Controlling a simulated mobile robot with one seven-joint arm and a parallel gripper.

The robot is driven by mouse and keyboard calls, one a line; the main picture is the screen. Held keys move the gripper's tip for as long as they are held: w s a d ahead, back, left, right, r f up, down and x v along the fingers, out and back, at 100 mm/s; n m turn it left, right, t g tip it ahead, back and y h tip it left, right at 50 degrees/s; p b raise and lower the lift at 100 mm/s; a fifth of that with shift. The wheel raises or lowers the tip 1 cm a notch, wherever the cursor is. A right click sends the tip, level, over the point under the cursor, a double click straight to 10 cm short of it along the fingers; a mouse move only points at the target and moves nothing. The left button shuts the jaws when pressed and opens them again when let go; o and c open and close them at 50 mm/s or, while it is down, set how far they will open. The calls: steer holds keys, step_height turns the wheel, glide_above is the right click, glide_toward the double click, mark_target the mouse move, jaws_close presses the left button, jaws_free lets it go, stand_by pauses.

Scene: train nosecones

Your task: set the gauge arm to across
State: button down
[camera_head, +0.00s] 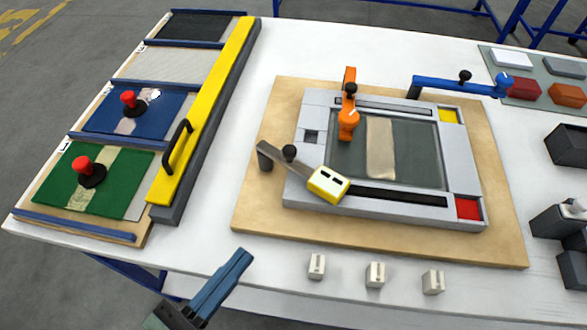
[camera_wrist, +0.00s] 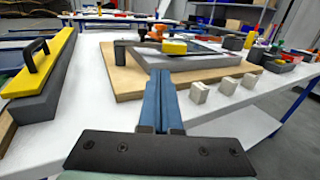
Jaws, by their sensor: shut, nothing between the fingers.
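A grey swing arm with a black knob and a yellow block at its end, likely the gauge arm (camera_head: 273,161), lies slantwise over the near left corner of the grey frame (camera_head: 300,197). Its yellow block (camera_head: 327,184) rests over the frame's near side; it also shows in the wrist view (camera_wrist: 174,47). An orange arm (camera_head: 348,100) points toward me over the frame's far side. A blue arm (camera_head: 450,85) extends right along the far right edge. My gripper (camera_head: 244,256) is shut and empty, left of and nearer than the board, apart from all arms. Its blue fingers (camera_wrist: 161,75) point toward the board.
The frame sits on a wooden board (camera_head: 255,205). Several small white blocks (camera_head: 375,274) stand along its near side. A yellow-topped bar with a black handle (camera_head: 205,110) and panels with red knobs (camera_head: 85,168) are at left. Dark bins (camera_head: 567,147) stand at right.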

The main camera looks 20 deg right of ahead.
steer(key=shift+d, duration=0.2)
glide_toward(299, 163)
steer(key=d, duration=0.3)
steer(key=d+b, duration=0.1)
steer(key=d, duration=0.1)
steer(key=shift+s+d+f, duration=0.15)
steer(key=shift+s, duration=0.15)
